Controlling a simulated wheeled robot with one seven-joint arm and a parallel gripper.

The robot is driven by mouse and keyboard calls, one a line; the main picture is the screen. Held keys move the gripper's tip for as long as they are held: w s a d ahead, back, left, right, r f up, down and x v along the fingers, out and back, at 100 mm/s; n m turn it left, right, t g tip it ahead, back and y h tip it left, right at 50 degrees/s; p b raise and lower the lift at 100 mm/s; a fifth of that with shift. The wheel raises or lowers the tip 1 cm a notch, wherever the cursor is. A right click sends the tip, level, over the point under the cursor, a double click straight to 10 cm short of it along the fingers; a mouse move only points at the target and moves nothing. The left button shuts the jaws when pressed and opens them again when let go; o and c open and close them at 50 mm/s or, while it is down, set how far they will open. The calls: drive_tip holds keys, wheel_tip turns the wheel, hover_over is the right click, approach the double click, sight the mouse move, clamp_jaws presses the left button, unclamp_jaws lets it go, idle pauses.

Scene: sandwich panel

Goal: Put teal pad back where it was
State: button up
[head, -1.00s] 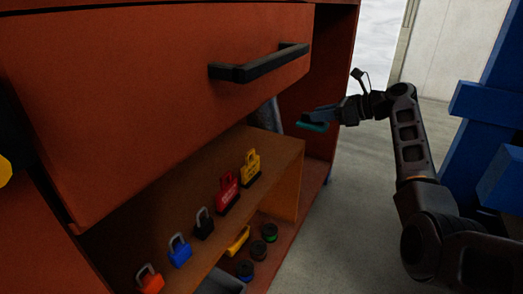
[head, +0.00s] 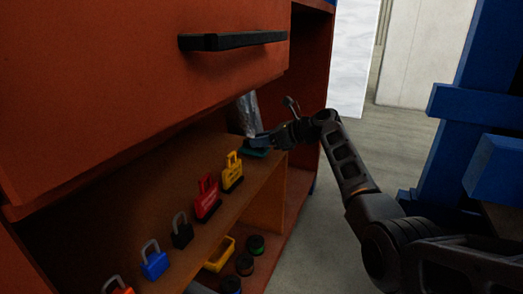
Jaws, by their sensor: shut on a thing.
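The teal pad (head: 256,153) is at the far right end of the wooden shelf (head: 262,178), just beyond the yellow padlock-like tag. My gripper (head: 262,143) is shut on the pad and reaches in from the right. The pad is at about shelf-top height; I cannot tell whether it touches the shelf. The gripper's fingers partly cover it.
On the shelf stand a yellow tag (head: 232,172), a red tag (head: 207,198), a black padlock (head: 182,230), a blue padlock (head: 153,260) and an orange padlock (head: 119,289). A silvery bag (head: 249,115) stands behind the pad. The drawer handle (head: 232,40) juts out above. Spools (head: 255,244) and a yellow bin (head: 219,254) lie below.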

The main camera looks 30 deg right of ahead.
drive_tip(key=shift+f+b, duration=0.3)
drive_tip(key=shift+f, duration=0.75)
drive_tip(key=shift+f, duration=0.1)
drive_tip(key=o, duration=1.1)
drive_tip(key=shift+c, duration=0.2)
drive_tip(key=p+v, duration=0.4)
drive_tip(key=v, duration=0.8)
drive_tip(key=shift+p, duration=0.4)
